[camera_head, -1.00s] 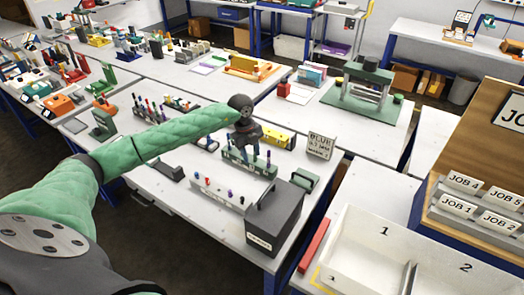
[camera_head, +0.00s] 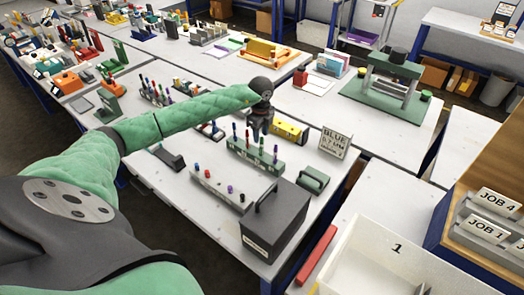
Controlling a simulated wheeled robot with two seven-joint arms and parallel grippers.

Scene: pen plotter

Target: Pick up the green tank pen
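My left arm reaches in from the left over the white table. Its dark gripper (camera_head: 261,133) points down just above or behind a green pen rack (camera_head: 262,160). The rack holds several upright pens with dark, red and bluish parts. I cannot make out which one is the green tank pen. The fingers are small and dark, and I cannot tell whether they are open or touch a pen. My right gripper is out of view.
A white cap strip (camera_head: 215,186) with small coloured pieces lies in front of the rack. A dark grey box (camera_head: 275,222) with a handle stands nearer me. A yellow case (camera_head: 290,131) and a "BLUE" sign (camera_head: 334,142) stand to the right.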

